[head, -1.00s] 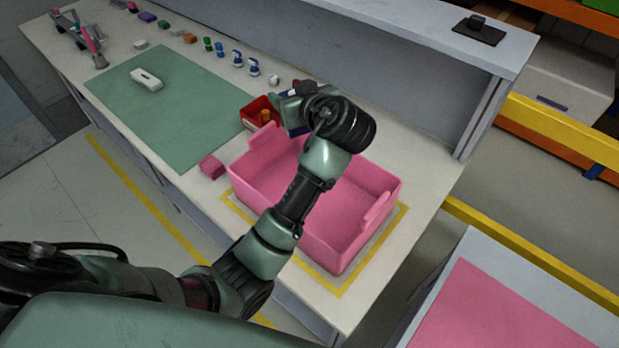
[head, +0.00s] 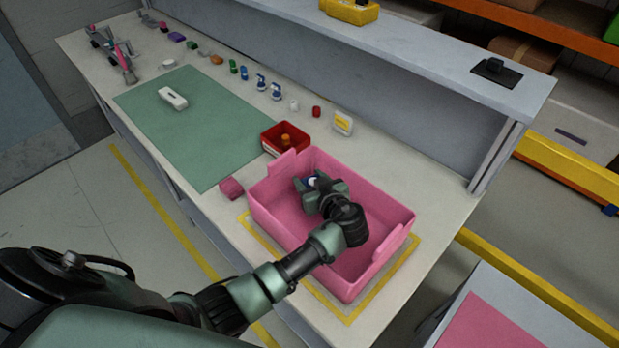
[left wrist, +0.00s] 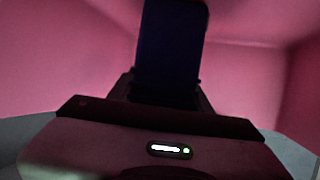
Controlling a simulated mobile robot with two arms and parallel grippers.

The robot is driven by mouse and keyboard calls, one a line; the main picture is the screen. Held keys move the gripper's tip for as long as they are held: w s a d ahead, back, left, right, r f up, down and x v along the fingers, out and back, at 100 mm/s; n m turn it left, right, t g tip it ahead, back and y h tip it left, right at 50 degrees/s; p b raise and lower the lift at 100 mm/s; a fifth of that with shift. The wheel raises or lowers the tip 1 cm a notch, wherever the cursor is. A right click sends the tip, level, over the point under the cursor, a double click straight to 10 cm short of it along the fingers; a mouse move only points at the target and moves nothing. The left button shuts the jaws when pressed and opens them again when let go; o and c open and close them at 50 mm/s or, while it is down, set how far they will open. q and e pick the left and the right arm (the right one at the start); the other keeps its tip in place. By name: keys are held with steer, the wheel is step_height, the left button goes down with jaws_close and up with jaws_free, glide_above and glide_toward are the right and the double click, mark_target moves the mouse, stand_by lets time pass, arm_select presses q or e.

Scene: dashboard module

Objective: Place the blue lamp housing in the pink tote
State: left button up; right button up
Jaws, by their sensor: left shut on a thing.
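The pink tote (head: 385,245) stands on the near right part of the bench, inside a yellow outline. My left gripper (head: 308,184) reaches down into the tote, near its left inner side. It is shut on the blue lamp housing, which shows dark blue between the fingers in the left wrist view (left wrist: 172,50). Pink tote walls surround it there. In the head view the gripper hides most of the housing, and I cannot tell if it touches the tote floor. My right gripper is not in view.
A red bin (head: 270,148) with an orange part stands just behind the tote. A small pink block (head: 231,189) lies beside the tote's left corner. A green mat (head: 190,125) carries a white part (head: 172,98). Several small coloured parts line the bench's back.

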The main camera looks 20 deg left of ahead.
arm_select(q)
steer(key=shift+f, duration=0.2)
steer(key=o, duration=1.5)
steer(key=shift+r, duration=0.2)
steer(key=shift+s+d, duration=0.15)
steer(key=shift+d, duration=0.1)
steer(key=b+v, duration=0.2)
steer(key=v, duration=0.5)
